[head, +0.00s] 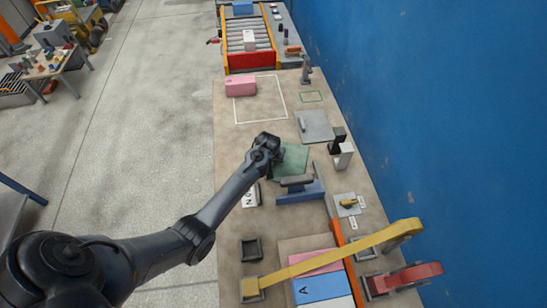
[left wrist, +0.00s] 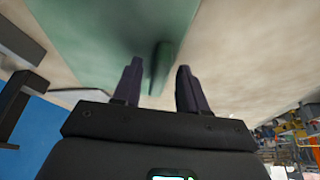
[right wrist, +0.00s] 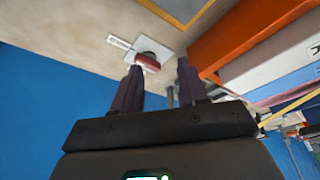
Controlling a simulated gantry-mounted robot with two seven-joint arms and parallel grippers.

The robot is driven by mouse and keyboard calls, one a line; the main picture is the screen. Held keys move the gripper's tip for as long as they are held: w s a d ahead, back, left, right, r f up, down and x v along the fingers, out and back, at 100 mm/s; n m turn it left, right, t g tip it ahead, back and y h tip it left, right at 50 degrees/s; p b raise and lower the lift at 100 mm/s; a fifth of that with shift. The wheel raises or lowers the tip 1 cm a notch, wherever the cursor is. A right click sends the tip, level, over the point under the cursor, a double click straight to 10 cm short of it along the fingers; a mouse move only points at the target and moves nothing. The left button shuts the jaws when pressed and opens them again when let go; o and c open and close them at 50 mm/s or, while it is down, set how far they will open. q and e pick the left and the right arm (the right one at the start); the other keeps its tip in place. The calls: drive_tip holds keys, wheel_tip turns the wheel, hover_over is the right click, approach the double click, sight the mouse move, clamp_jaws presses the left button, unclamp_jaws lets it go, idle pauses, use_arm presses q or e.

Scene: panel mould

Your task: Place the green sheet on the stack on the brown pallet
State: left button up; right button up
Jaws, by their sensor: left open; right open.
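The green sheet (head: 294,158) lies on the bench in the head view, partly hidden by my left gripper (head: 272,151) at its left edge. The left wrist view shows the sheet (left wrist: 100,25) close up, with a raised green grip (left wrist: 160,65) standing between my open left fingers. No gap between finger and grip is clear on the left side. The stack on the brown pallet (head: 298,244) shows pink (head: 318,262) and blue (head: 320,287) pieces at the lower edge. My right gripper (right wrist: 160,68) is open and empty in its wrist view, outside the head view.
A blue fixture (head: 301,193) with a grey top stands just below the sheet. A long yellow bar (head: 345,248) crosses over the stack, and an orange rail (head: 346,262) runs along its right. A blue wall (head: 370,100) bounds the right. A pink block (head: 240,86) lies farther up.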

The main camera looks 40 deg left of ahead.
use_arm(q)
drive_tip(key=shift+r, duration=0.15)
use_arm(e)
wheel_tip(320, 180, up, 2)
drive_tip(key=shift+d+p, duration=0.15)
drive_tip(key=shift+p, duration=0.9)
use_arm(q)
drive_tip(key=v, duration=1.2)
use_arm(e)
drive_tip(key=shift+o, duration=0.4)
drive_tip(key=shift+r, duration=0.1)
